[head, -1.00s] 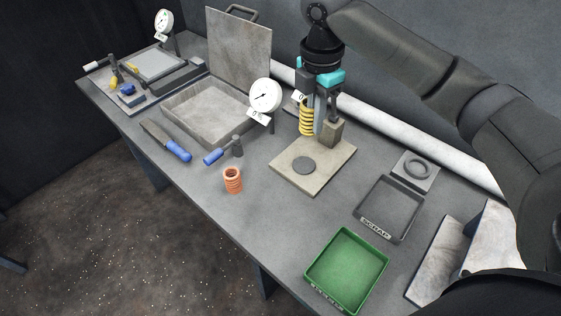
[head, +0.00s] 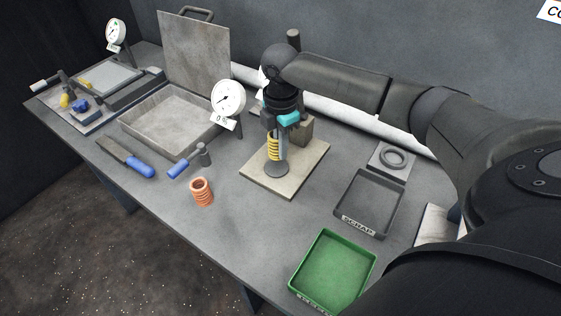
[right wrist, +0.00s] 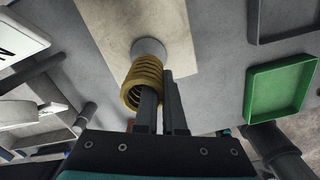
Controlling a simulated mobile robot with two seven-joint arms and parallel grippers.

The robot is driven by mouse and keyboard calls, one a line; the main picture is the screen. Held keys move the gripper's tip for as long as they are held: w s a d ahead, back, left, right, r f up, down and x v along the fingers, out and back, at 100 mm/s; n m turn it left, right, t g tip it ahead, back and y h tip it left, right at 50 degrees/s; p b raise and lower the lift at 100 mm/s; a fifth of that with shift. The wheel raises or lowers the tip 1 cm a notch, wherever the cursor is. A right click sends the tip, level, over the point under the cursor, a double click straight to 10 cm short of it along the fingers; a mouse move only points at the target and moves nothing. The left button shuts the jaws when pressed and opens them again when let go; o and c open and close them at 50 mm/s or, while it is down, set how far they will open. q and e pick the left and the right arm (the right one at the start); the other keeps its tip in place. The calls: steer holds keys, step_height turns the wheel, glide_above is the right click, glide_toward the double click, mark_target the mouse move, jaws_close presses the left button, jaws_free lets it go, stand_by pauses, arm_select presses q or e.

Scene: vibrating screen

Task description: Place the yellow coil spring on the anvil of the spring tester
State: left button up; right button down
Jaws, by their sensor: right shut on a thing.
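The yellow coil spring (head: 273,147) is held upright in my right gripper (head: 280,140), which is shut on it. In the head view the spring is over the round dark anvil (head: 277,170) on the beige base plate (head: 300,178) of the spring tester. Its lower end is close to the anvil; I cannot tell whether they touch. The right wrist view shows the spring (right wrist: 145,78) with one finger inside its coil and one outside, and the anvil (right wrist: 149,49) just beyond it. My left gripper is not in view.
An orange spring (head: 202,192) stands left of the tester. A dial gauge (head: 228,98) is close to the tester's left. A dark scrap tray (head: 369,204), a green tray (head: 333,271) and a grey block with a ring (head: 392,158) lie to the right. An open grey box (head: 168,122) is behind left.

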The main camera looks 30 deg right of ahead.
steer(key=shift+f+b, duration=0.3)
steer(key=shift+f, duration=2)
steer(key=shift+f, duration=0.1)
steer(key=c, duration=1)
jaws_free()
steer(key=shift+f, duration=0.1)
step_height(320, 180, up, 12)
steer(key=shift+r+p, duration=0.2)
steer(key=shift+p, duration=0.65)
